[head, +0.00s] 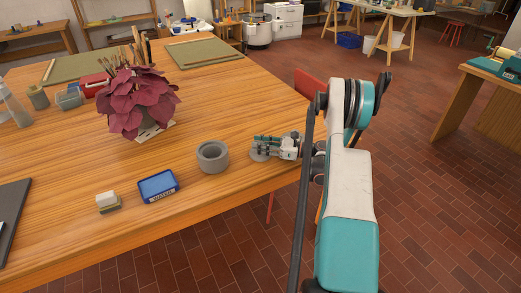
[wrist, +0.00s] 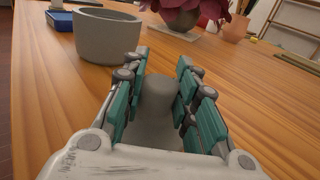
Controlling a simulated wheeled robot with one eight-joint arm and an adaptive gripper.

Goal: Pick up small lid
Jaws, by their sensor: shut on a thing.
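The small lid is a grey disc (head: 257,156) with a thick round knob (wrist: 157,98). It is near the table's right edge in the head view, right of a grey round pot (head: 212,157). My gripper (head: 268,143) reaches over the lid from the right. In the wrist view, the teal-padded fingers (wrist: 161,62) stand on both sides of the knob and are shut on it. The disc (wrist: 155,133) shows below the knob, partly hidden by my gripper. I cannot tell whether the lid touches the table.
The grey pot also shows in the wrist view (wrist: 106,38), beyond the left finger. A red-leaved plant (head: 140,100) stands behind. Bare wood lies right of my fingers in the wrist view.

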